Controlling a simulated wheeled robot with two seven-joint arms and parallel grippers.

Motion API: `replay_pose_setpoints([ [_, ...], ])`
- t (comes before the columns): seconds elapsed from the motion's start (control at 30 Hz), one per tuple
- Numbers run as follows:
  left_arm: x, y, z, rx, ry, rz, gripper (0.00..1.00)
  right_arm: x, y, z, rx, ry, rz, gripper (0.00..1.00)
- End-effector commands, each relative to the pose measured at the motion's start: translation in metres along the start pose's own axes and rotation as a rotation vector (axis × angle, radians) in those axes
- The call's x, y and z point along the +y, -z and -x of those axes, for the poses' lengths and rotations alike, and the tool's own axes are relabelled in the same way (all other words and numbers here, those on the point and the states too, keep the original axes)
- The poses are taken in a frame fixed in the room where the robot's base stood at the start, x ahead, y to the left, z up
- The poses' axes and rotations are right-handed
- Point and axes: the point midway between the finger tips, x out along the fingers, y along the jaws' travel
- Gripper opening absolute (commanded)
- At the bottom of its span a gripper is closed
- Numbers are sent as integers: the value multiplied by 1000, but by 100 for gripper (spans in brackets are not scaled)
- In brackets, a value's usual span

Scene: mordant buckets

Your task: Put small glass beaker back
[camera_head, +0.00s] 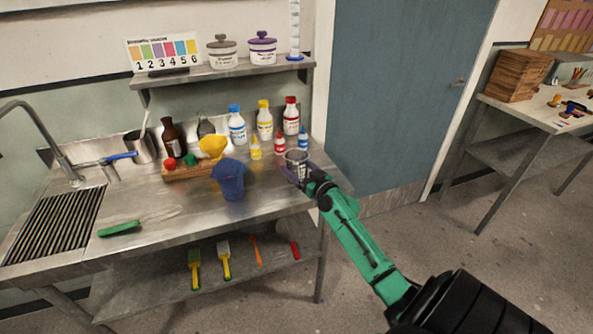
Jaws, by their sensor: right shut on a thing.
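The small glass beaker (297,156) is at the right end of the steel counter (150,232). My right gripper (292,170) is shut on it, reaching in from the lower right. The beaker looks upright. I cannot tell whether its base touches the counter, because the gripper hides its lower part. My left gripper does not show.
A blue jug (230,180), a yellow funnel (212,147) and several bottles stand left of the beaker. Small dropper bottles (279,144) are close behind it. A shelf (225,74) hangs above. The counter's front left is mostly clear, apart from a green brush (120,229).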

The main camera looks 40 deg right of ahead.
Motion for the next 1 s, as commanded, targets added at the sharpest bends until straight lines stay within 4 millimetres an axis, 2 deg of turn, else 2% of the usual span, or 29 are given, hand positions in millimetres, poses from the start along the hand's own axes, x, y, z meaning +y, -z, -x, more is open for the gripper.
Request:
replay_pose_setpoints([
  [0.1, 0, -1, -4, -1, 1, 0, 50, 0, -4, 0, 0, 0, 0, 23],
  [0.13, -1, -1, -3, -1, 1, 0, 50, 0, -3, 0, 0, 0, -1, 92],
  [0.17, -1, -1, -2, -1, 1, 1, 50, 0, -2, 0, 0, 0, -1, 100],
  [0.47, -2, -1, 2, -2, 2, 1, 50, 0, 2, 0, 0, 0, 0, 100],
  [0.57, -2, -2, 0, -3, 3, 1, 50, 0, -2, 8, -2, 0, -1, 100],
  [0.77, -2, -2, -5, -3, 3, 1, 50, 0, -4, 45, -4, 0, 1, 100],
  [1.0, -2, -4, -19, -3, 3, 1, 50, 0, -4, 98, -4, 0, 1, 100],
])
